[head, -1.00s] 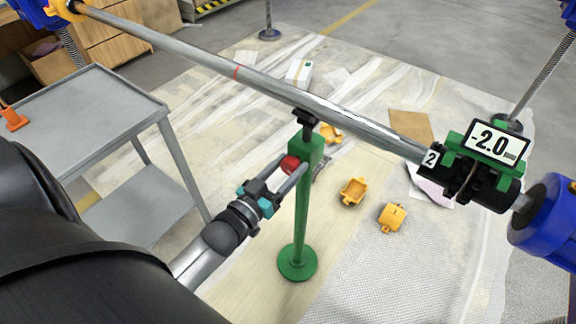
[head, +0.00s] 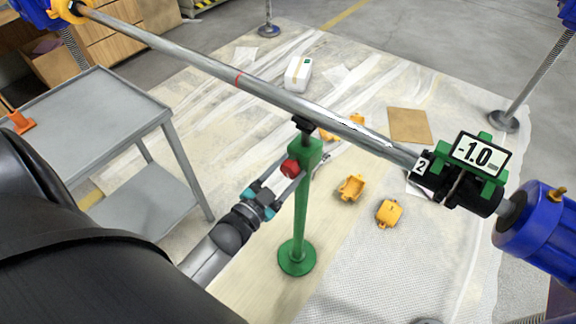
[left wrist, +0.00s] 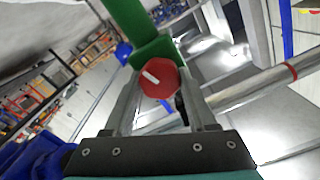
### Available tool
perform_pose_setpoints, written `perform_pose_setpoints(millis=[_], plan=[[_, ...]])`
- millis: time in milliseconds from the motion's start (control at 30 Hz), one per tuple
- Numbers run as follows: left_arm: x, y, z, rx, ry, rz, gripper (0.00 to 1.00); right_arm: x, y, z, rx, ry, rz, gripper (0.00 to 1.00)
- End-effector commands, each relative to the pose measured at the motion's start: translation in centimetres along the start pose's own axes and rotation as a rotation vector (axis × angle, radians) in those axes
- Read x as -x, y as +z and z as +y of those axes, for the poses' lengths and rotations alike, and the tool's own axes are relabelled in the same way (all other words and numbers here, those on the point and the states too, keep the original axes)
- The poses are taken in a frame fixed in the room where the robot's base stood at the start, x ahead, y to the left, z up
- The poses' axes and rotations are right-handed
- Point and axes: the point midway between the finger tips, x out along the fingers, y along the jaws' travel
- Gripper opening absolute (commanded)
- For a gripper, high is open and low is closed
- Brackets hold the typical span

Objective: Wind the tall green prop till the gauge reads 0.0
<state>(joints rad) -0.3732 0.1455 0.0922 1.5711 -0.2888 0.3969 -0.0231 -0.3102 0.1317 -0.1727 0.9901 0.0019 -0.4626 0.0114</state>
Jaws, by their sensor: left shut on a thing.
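The tall green prop (head: 302,205) stands upright on a round base on the floor, its black head under the long grey shaft (head: 255,88). The gauge (head: 480,154) on the green bracket at the shaft's right end reads -1.0. My left gripper (head: 286,170) is shut on the prop's red knob (head: 290,168), on the left of the green block. The left wrist view shows the red knob (left wrist: 160,80), with a white mark, between the two fingers (left wrist: 162,98). My right gripper is not in view.
A grey cart (head: 90,115) stands at the left. Orange brackets (head: 389,213), a white box (head: 298,74) and a brown sheet (head: 410,125) lie on the covered floor. A blue part (head: 535,225) is at the shaft's right end.

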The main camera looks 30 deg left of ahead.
Motion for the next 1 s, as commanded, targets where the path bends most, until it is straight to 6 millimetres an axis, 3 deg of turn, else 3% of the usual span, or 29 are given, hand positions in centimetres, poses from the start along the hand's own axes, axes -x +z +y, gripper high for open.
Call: perform_pose_setpoints(millis=[400,900,933,1000], plan=[[0.0,0.0,0.1,-0.171,0.000,0.000,0.01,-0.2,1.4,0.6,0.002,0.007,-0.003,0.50],[0.0,0.1,0.1,-0.186,0.000,0.000,0.01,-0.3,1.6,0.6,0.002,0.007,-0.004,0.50],[0.0,0.1,0.1,-0.185,0.000,-0.001,0.60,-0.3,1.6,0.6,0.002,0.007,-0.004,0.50],[0.0,0.1,0.1,-0.185,0.000,-0.001,0.68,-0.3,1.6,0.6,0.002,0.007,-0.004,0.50]])
